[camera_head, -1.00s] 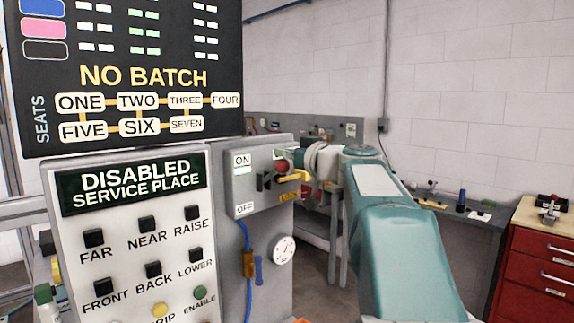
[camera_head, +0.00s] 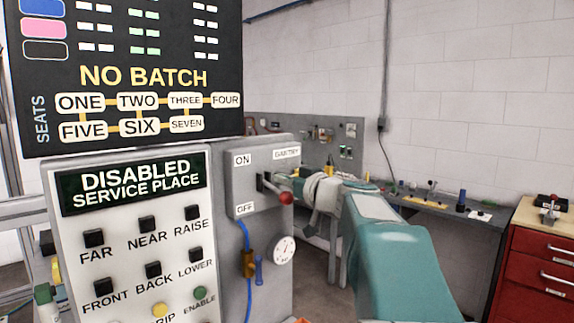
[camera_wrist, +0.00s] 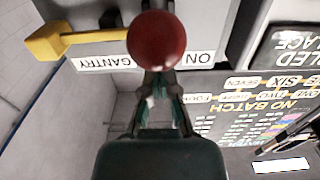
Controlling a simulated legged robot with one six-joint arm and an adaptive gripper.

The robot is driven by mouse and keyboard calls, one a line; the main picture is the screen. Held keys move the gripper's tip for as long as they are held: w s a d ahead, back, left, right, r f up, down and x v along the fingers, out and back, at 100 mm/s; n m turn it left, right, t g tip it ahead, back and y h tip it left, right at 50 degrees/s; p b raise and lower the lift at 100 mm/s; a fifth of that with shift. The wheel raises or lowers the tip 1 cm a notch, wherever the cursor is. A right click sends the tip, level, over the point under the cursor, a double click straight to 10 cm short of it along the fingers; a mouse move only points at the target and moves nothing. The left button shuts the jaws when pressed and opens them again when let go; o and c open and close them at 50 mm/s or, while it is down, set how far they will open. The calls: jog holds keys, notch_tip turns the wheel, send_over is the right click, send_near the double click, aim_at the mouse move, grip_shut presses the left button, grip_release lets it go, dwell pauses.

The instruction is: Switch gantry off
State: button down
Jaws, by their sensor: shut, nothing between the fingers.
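The grey switch box (camera_head: 258,219) bears an ON label, an OFF label and a GANTRY label. Its dark lever (camera_head: 271,187) has a red ball knob (camera_head: 286,198) and slopes down toward the OFF side. No green light shows by ON. In the wrist view the red knob (camera_wrist: 157,40) looms large just beyond the fingertips of my gripper (camera_wrist: 158,80). My gripper is shut and empty, its fingers close together. In the head view it is small beside the box, above the knob. I cannot tell whether it touches the knob.
The button panel (camera_head: 131,235) reads DISABLED SERVICE PLACE, under a NO BATCH board (camera_head: 140,55). A gauge (camera_head: 283,251) and a blue hose sit below the box. A workbench (camera_head: 470,222) and red drawers (camera_head: 540,262) stand at right. A yellow part (camera_wrist: 62,42) is near the knob.

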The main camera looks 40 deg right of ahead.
jog(key=shift+s+d+r, duration=0.1)
jog(key=shift+s+r, duration=0.2)
jog(key=shift+s, duration=0.25)
jog(key=shift+s+r, duration=0.25)
jog(key=shift+s, duration=0.3)
jog(key=s, duration=0.7)
jog(key=shift+d, duration=0.25)
jog(key=shift+w, duration=0.1)
jog(key=s+a+f+g+y, duration=0.15)
jog(key=a+f+g, duration=0.25)
jog(key=a+f, duration=0.45)
jog(key=a+f+g+y, duration=0.2)
jog(key=a+f+g, duration=0.25)
jog(key=a, duration=0.75)
jog(key=s+a+f+g+h, duration=0.2)
jog(key=s+a+f, duration=0.1)
jog(key=s+f, duration=0.4)
jog(key=s+a+f+m+g+h, duration=0.1)
jog(key=s+a+f+g+h, duration=0.1)
jog(key=s+f, duration=0.5)
jog(key=shift+a+f+h, duration=0.35)
jog(key=shift+a+h, duration=0.2)
jog(key=shift+a, duration=0.6)
